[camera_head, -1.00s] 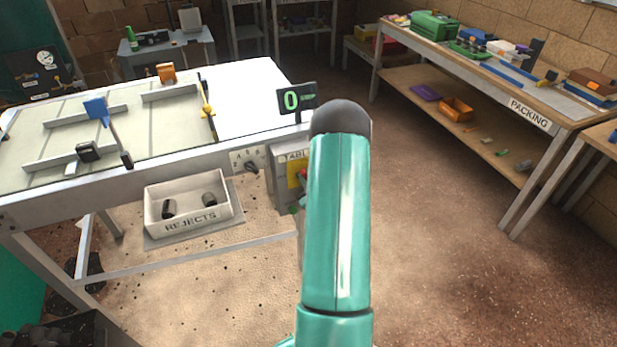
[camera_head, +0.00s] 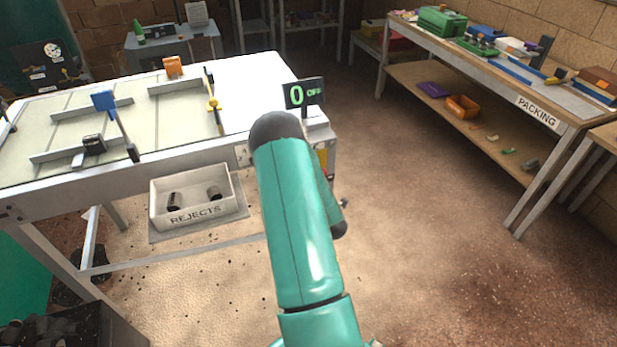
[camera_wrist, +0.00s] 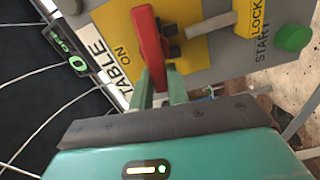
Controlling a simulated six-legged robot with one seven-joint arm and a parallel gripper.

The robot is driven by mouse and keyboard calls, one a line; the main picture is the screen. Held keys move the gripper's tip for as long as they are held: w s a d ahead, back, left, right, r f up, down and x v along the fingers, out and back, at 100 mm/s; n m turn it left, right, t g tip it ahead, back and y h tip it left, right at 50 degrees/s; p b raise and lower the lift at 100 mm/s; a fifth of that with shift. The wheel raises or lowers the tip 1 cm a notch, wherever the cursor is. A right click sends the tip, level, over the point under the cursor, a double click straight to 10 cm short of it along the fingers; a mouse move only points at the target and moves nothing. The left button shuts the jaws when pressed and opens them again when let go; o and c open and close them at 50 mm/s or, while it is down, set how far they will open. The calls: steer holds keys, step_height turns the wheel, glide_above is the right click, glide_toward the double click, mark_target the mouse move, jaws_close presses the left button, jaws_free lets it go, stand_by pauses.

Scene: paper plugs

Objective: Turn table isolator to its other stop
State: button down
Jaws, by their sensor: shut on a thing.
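The table isolator is a red handle (camera_wrist: 151,48) on a yellow plate (camera_wrist: 196,52) in the wrist view. The word ON is printed beside it, and a TABLE label (camera_wrist: 112,65) stands to its left. My gripper (camera_wrist: 160,88) is shut on the lower end of the red handle, its green fingers at either side. In the head view my arm hides the gripper and handle; only a strip of the yellow plate (camera_head: 322,158) shows. The display (camera_head: 304,94) on the table corner reads 0 OFF.
A green START button (camera_wrist: 292,38) and a yellow LOCK part (camera_wrist: 250,18) sit close to the handle. A REJECTS box (camera_head: 192,198) is below the table edge (camera_head: 130,165). The PACKING bench (camera_head: 500,85) stands right, with open floor between.

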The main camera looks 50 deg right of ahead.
steer(key=shift+f+n, duration=0.2)
steer(key=shift+n, duration=0.5)
steer(key=shift+s, duration=0.1)
steer(key=c, duration=1.4)
jaws_free()
steer(key=shift+o, duration=0.2)
steer(key=v, duration=1.3)
steer(key=shift+s+a, duration=0.2)
steer(key=shift+s, duration=0.1)
